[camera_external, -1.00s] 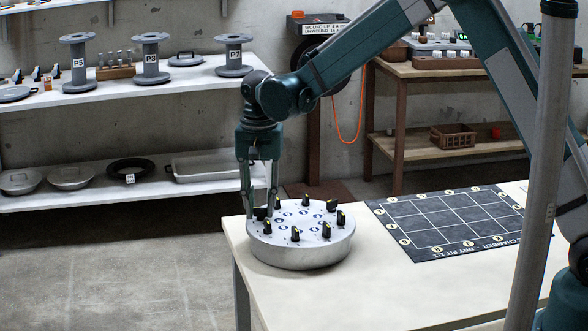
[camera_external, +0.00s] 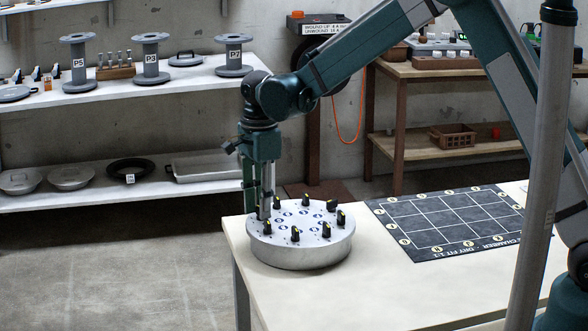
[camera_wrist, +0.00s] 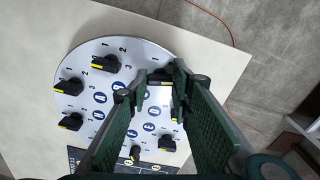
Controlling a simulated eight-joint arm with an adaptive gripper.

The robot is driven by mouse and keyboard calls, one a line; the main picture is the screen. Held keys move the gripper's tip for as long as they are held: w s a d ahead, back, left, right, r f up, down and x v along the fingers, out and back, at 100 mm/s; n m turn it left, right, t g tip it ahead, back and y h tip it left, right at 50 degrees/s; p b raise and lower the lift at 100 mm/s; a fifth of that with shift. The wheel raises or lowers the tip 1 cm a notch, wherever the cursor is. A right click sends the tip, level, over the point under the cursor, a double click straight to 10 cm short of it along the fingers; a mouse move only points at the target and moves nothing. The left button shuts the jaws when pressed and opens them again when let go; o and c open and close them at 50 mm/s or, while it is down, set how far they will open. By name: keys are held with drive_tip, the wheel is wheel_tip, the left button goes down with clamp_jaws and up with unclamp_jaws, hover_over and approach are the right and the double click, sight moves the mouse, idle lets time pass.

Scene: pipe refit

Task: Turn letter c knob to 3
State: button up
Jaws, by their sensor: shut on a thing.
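The knob panel is a round silver-grey disc (camera_external: 262,248) on the near table, with several black knobs around its rim. Each knob has a yellow pointer mark, with numbers outside and blue letter discs inside. My gripper (camera_external: 263,212) points straight down at the disc's left edge. In the wrist view, my gripper (camera_wrist: 160,76) is closed around a black knob (camera_wrist: 159,76) at the rim. The fingers partly hide this knob, and its letter and pointed number cannot be read. Other knobs (camera_wrist: 106,63) stand free along the rim.
A dark gridded mat (camera_external: 440,222) lies right of the disc on the pale table (camera_external: 380,290). Neighbouring knobs stand close on both sides of my fingers. A grey upright post (camera_external: 535,170) stands at the right. Shelves with spools (camera_external: 152,62) are behind.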

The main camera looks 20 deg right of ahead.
drive_tip(key=shift+m, duration=1.2)
drive_tip(key=o, duration=0.9)
drive_tip(key=shift+r, duration=0.1)
wheel_tip(320, 180, up, 12)
drive_tip(key=shift+d, duration=0.1)
